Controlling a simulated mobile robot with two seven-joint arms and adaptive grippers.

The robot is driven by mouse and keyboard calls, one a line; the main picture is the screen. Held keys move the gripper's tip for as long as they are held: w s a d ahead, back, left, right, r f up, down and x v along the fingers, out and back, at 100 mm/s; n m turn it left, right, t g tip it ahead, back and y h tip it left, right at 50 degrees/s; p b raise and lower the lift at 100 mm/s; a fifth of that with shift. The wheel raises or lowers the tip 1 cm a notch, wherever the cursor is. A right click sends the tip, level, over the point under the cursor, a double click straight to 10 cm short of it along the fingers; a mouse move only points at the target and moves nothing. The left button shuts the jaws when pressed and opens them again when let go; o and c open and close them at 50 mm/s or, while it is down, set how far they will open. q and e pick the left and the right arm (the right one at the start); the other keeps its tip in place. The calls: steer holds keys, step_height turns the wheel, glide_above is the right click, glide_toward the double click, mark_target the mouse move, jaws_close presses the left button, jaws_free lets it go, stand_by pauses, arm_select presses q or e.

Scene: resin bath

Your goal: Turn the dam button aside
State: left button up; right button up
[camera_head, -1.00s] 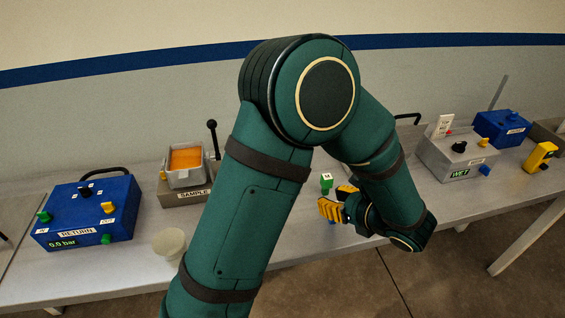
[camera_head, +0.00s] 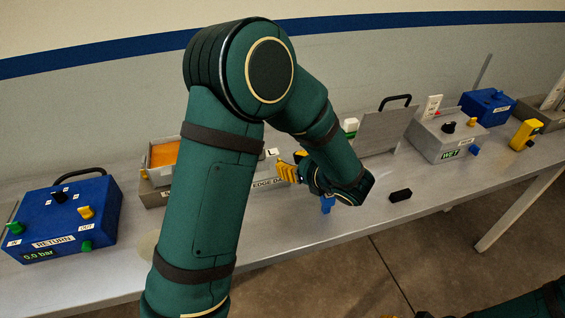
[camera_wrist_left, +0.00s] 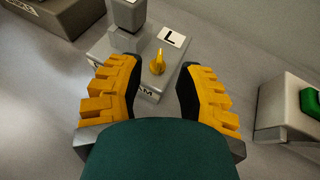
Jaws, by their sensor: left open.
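The dam button appears as a small yellow pointed knob (camera_wrist_left: 157,63) on a grey block (camera_wrist_left: 115,47) beside a white L tag (camera_wrist_left: 173,38) in the left wrist view. My left gripper (camera_wrist_left: 158,78) is open, with its yellow fingers on either side of the knob in the picture; I cannot tell whether they touch it. In the head view my left gripper (camera_head: 291,170) is beside the label reading EDGE DA (camera_head: 268,183), and the arm hides much of the block. The knob is not visible there. Part of my right arm (camera_head: 520,306) shows at the lower right edge.
A blue RETURN box (camera_head: 65,215) stands at left and a grey WET box (camera_head: 450,140) at right. A grey panel (camera_head: 385,130) stands behind my left wrist. A small black block (camera_head: 400,195) lies on the bench. A green button (camera_wrist_left: 308,101) shows at right.

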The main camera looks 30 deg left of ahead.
mark_target(280, 160)
arm_select(q)
steer(key=shift+x, duration=2.05)
steer(key=shift+o, duration=0.4)
jaws_close()
